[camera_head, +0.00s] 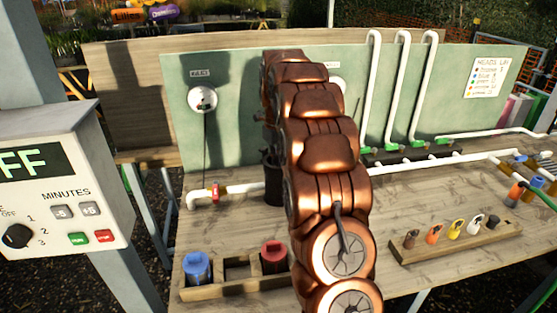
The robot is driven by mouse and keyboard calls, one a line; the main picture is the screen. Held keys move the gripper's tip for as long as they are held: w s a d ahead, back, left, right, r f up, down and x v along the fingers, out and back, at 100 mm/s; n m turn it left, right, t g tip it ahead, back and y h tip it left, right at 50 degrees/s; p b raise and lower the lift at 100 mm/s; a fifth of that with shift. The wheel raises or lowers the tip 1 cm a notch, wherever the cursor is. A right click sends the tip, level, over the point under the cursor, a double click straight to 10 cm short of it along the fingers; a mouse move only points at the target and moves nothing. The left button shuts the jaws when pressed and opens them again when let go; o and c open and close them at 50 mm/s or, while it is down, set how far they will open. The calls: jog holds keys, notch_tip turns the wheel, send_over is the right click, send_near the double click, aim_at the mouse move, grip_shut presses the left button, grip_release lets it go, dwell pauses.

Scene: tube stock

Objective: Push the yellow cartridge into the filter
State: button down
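The yellow cartridge is not visible; my copper arm blocks the middle of the view. A dark upright cylinder (273,187), apparently the filter, stands at the right end of the white pipe, partly behind my arm. Its opening cannot be made out. My gripper (268,154) seems to be the dark shape just above that cylinder, mostly hidden by my arm. I cannot tell its finger state, what it holds, or whether it touches the cylinder.
A wooden rack (225,292) holds a blue cartridge (197,268) and a red cartridge (273,255), with an empty slot between. A red valve (215,193) sits on the pipe. A tag holder (462,243) stands right. A control box (60,180) stands left.

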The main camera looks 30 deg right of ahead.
jog(key=shift+s+f+g, duration=0.15)
jog(key=shift+s+f, duration=0.05)
jog(key=shift+f, duration=0.35)
jog(key=shift+s+f+g, duration=0.15)
jog(key=shift+s+f, duration=0.05)
jog(key=shift+f, duration=0.35)
jog(key=c, duration=1.6)
grip_release()
jog(key=shift+f, duration=0.1)
jog(key=o, duration=0.3)
jog(key=shift+w+d+f, duration=0.2)
jog(key=shift+w+f, duration=0.1)
jog(key=shift+w, duration=0.1)
jog(key=shift+o, duration=0.3)
jog(key=shift+a+r, duration=0.1)
jog(key=shift+r, duration=0.15)
jog(key=shift+w+r, duration=0.9)
jog(key=shift+r, duration=0.05)
jog(key=r, duration=0.2)
jog(key=s+r, duration=0.1)
jog(key=r, duration=0.5)
jog(key=shift+s+r, duration=0.1)
jog(key=shift+s, duration=0.1)
notch_tip(320, 180, up, 3)
jog(key=shift+s+f, duration=0.1)
jog(key=shift+f, duration=0.1)
